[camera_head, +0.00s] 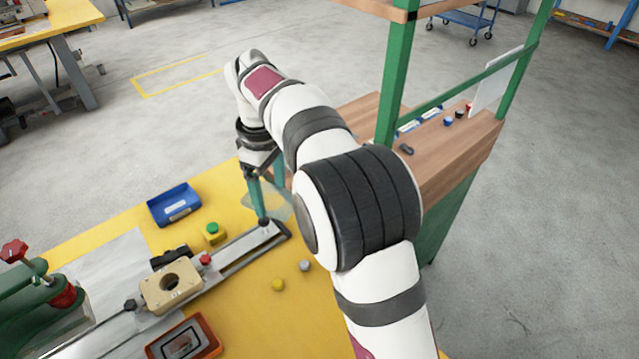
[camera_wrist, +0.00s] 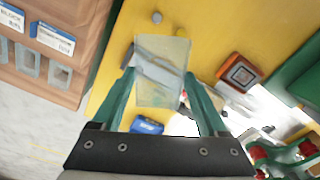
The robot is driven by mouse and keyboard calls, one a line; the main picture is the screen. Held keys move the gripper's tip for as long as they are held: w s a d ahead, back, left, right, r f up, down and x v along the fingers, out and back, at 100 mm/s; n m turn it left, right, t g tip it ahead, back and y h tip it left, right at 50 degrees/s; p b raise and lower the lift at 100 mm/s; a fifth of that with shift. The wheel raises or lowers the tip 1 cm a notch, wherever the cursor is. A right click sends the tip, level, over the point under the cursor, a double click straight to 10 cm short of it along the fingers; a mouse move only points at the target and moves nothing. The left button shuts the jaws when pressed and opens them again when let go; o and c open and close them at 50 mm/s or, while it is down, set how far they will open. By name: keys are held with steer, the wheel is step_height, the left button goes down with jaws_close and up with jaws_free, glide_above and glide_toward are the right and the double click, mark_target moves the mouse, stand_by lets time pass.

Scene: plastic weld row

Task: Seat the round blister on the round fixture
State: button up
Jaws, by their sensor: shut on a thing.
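My gripper (camera_head: 268,200) is shut on a clear plastic blister (camera_head: 284,207), held above the right part of the yellow table. In the wrist view the blister (camera_wrist: 163,72) sits between the two green fingers of my gripper (camera_wrist: 160,80). It is see-through and looks like a roughly four-sided sheet; its round form cannot be made out. The round fixture, a tan block with a round dark hole (camera_head: 158,297), sits on the metal rail at lower left in the head view. The gripper is up and right of it, well apart. I cannot pick it out clearly in the wrist view.
A blue bin (camera_head: 174,206) and a green button on a yellow box (camera_head: 213,234) stand behind the rail (camera_head: 237,249). An orange-framed tray (camera_head: 205,326) lies in front. A green press with red knobs (camera_head: 40,310) stands at left. A wooden shelf with green posts (camera_head: 393,80) is at right.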

steer(key=s+a+f+n, duration=0.5)
steer(key=a+f+n, duration=0.1)
steer(key=a, duration=0.5)
steer(key=s+a+f+n, duration=0.5)
steer(key=a+f+n, duration=0.2)
steer(key=a, duration=0.5)
steer(key=shift+f, duration=0.7)
steer(key=shift+f, duration=1.4)
steer(key=o, duration=0.9)
steer(key=shift+c, duration=1.1)
steer(key=shift+r, duration=0.1)
